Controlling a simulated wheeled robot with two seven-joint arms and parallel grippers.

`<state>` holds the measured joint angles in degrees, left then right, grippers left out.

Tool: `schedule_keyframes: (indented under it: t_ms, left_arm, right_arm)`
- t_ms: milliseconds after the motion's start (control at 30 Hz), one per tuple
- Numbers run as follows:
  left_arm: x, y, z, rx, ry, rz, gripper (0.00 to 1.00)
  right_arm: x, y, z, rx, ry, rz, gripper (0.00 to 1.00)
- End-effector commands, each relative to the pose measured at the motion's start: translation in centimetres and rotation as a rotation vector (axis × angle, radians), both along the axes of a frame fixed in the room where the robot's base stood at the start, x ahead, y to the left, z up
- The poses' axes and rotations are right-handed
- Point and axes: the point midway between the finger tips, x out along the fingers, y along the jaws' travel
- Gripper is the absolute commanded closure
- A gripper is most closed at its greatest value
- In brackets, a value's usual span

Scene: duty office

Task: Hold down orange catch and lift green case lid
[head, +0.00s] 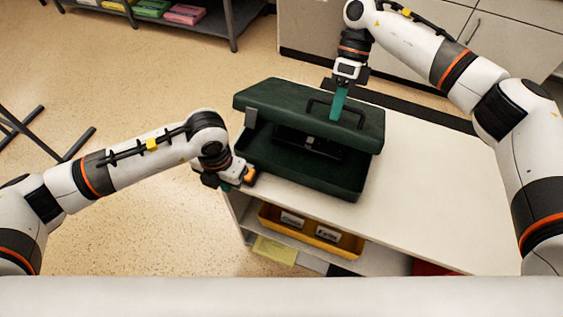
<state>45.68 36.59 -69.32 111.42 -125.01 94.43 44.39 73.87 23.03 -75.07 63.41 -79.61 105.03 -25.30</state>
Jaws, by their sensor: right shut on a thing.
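The dark green case (315,178) stands on the white table, its lid (270,100) raised partway, with a dark gap between lid and base. A black handle (358,112) is on the lid. My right gripper (337,117) reaches down from above, its teal fingers shut on the handle. My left gripper (236,184) is low at the left corner of the case base, beside the orange catch (250,175). It appears to be against the catch, but its fingers are mostly hidden, so its opening cannot be made out.
The white table top (440,190) is clear to the right of the case. A yellow bin (325,240) sits on the shelf below. Grey cabinets (315,30) stand behind, and a dark rack (215,20) with coloured packs is at the back left.

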Motion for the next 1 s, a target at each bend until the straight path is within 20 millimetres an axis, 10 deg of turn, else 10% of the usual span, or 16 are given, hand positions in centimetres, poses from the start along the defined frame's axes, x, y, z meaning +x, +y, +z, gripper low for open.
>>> schedule_keyframes:
  t_ms: [800,1000]
  left_arm:
    - [0.0,0.0,-1.0,0.000,0.000,0.000,1.00]
    - [0.0,0.0,-1.0,0.000,0.000,0.000,1.00]
  right_arm:
    - [1.5,-0.6,1.2,0.016,0.041,-0.003,1.00]
    - [1.4,-0.6,1.3,0.017,0.042,-0.002,0.57]
